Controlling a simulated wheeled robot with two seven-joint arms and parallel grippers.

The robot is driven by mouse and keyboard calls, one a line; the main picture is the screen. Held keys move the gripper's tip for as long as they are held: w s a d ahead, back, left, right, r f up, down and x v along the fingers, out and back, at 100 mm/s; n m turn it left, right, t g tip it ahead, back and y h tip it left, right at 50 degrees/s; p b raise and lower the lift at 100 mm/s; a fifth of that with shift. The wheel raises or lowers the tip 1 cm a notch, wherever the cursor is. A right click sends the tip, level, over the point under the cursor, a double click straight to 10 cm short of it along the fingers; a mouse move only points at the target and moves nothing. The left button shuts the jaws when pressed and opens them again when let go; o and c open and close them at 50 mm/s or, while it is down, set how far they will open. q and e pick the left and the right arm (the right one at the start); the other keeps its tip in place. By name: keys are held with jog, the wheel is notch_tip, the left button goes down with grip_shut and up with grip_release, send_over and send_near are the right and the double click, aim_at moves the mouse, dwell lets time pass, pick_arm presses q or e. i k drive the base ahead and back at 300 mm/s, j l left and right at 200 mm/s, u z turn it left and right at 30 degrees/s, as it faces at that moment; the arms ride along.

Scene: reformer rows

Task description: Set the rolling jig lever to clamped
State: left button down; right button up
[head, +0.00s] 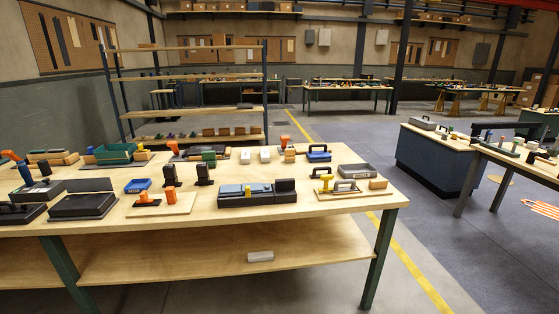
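A long wooden workbench (240,216) carries several devices with handles; I cannot tell for certain which is the rolling jig. Tilted orange handles (173,147) stand farther back. Lever settings are too small to read. Neither gripper is in view.
A white box (260,256) is on the lower shelf. Open shelving (194,110) stands behind. A blue cabinet (430,158) stands right, across clear floor with a yellow line (425,280).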

aim_at(173, 145)
jog(key=j+z, duration=0.3)
jog(key=j, duration=0.5)
jog(key=j+z, duration=0.3)
jog(key=j, duration=0.55)
jog(key=i+j, duration=0.05)
